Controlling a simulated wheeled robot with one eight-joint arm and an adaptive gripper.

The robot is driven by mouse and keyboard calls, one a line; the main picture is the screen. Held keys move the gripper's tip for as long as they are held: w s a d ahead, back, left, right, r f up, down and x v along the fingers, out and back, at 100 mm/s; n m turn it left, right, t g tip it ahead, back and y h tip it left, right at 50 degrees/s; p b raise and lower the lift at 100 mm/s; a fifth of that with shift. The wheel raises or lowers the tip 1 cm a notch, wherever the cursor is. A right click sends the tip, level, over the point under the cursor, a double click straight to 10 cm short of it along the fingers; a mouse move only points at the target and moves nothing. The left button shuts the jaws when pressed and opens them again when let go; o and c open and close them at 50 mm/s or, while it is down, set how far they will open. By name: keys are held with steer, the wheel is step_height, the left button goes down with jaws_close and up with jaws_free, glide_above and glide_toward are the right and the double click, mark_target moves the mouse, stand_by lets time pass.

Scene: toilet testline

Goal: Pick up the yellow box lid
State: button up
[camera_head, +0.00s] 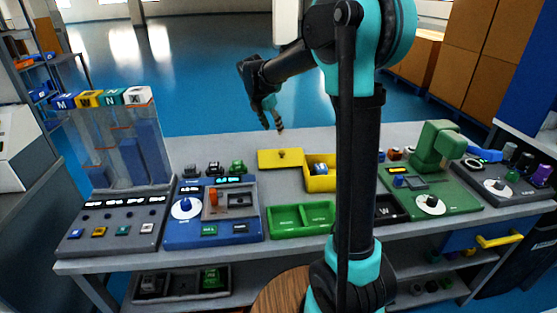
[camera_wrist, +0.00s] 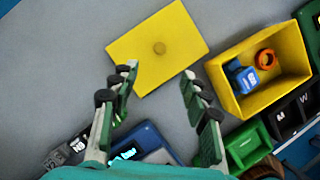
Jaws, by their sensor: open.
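The yellow box lid (camera_head: 281,160) lies flat on the grey table, to the left of the yellow box (camera_head: 321,184). In the wrist view the lid (camera_wrist: 178,30) shows a small round knob (camera_wrist: 159,48) near its middle. The open yellow box (camera_wrist: 290,83) holds a blue piece (camera_wrist: 242,78) and an orange ring (camera_wrist: 264,59). My gripper (camera_head: 273,129) is above the table, a little behind and left of the lid. In the wrist view my gripper (camera_wrist: 160,73) is open and empty, with the knob just beyond its fingertips.
A blue console (camera_head: 212,212) and a green tray (camera_head: 300,218) stand along the table's front. A green machine (camera_head: 432,180) is at the right, and a bar display unit (camera_head: 115,220) at the left. Bare table (camera_wrist: 70,70) lies left of the lid.

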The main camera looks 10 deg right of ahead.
mark_target(281, 152)
steer(key=x, duration=1.4)
steer(key=shift+s+a+f, duration=0.1)
steer(key=shift+s+f, duration=0.05)
steer(key=shift+f, duration=0.05)
steer(key=shift+c, duration=0.3)
jaws_close()
